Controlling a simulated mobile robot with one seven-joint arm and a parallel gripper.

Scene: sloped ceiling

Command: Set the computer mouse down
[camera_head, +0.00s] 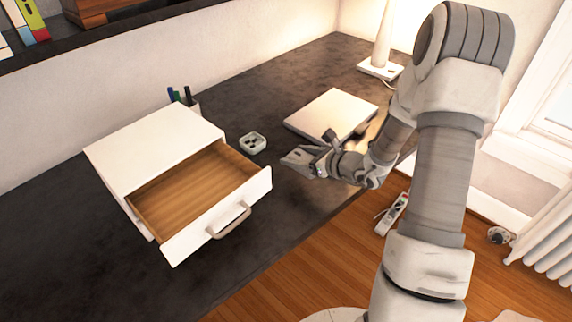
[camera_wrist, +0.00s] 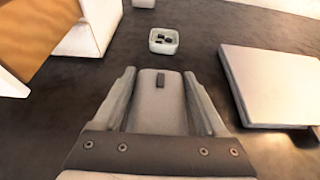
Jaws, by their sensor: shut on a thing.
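The computer mouse (camera_wrist: 158,105) is pale grey with a dark scroll wheel and lies between the two fingers of my gripper (camera_wrist: 160,78) in the wrist view. The fingers are shut on its sides, with the wheel end pointing away from the wrist. In the head view my gripper (camera_head: 297,159) is low over the dark desk (camera_head: 300,203), right of the open drawer and in front of the flat silver box-like thing. The mouse is hard to make out there. I cannot tell whether it touches the desk.
A white drawer unit (camera_head: 155,140) stands left with its drawer (camera_head: 222,222) pulled open. A small square dish (camera_head: 252,142) with dark bits, a pen cup (camera_head: 190,103), the silver flat thing (camera_head: 330,112) and a lamp (camera_head: 381,66) are on the desk. The desk's front strip is clear.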

